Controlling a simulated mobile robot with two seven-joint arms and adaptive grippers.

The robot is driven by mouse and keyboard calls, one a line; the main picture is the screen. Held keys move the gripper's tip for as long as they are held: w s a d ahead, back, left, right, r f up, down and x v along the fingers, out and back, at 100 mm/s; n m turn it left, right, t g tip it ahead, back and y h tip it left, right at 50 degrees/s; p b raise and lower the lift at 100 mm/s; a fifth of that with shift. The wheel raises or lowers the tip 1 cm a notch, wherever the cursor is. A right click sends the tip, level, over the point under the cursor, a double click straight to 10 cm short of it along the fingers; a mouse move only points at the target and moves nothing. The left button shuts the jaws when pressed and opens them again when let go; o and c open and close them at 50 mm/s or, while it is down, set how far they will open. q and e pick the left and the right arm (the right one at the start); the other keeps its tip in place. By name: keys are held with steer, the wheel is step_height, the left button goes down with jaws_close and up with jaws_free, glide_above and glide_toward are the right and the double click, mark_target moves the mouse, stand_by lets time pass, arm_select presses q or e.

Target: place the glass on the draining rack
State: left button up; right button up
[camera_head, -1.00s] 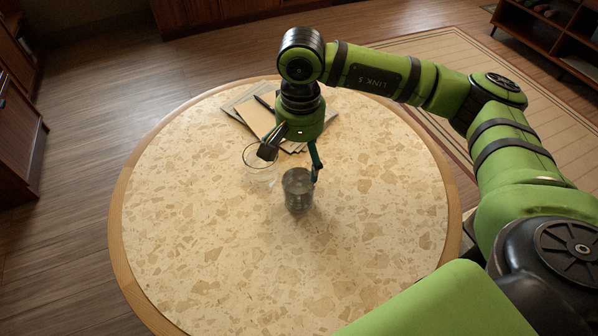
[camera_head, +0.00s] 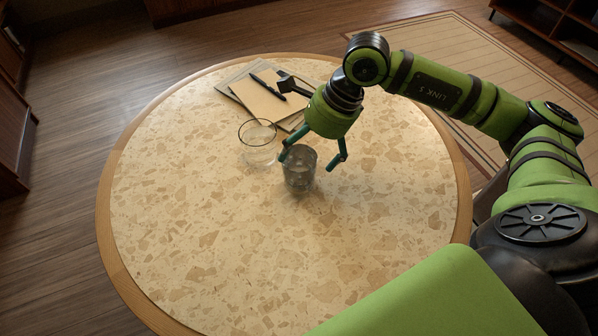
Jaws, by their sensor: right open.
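A dark, see-through tumbler (camera_head: 300,171) stands upright near the middle of the round table. A clear glass (camera_head: 258,145) stands upright just behind it to the left. My right gripper (camera_head: 309,161) is open and empty, pointing down at the tumbler. One finger overlaps the tumbler's left rim in the picture; the other is apart from it on the right. I cannot tell whether the fingers are around the tumbler or behind it. My left gripper is not in view, and no draining rack shows.
The round stone-patterned table (camera_head: 200,235) has a wooden edge, and its front and left are clear. A notepad (camera_head: 262,100) with a black pen (camera_head: 268,87) lies at the back. A striped rug (camera_head: 440,55) and open shelving (camera_head: 560,28) are beyond.

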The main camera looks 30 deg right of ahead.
mark_target(299, 161)
steer(key=x, duration=0.4)
steer(key=shift+w+d+f+p, duration=0.1)
steer(key=shift+w+f+p, duration=0.1)
steer(key=shift+f+p, duration=0.15)
steer(key=shift+c, duration=0.4)
steer(key=c, duration=1.3)
steer(key=shift+r, duration=0.1)
steer(key=shift+c, duration=0.5)
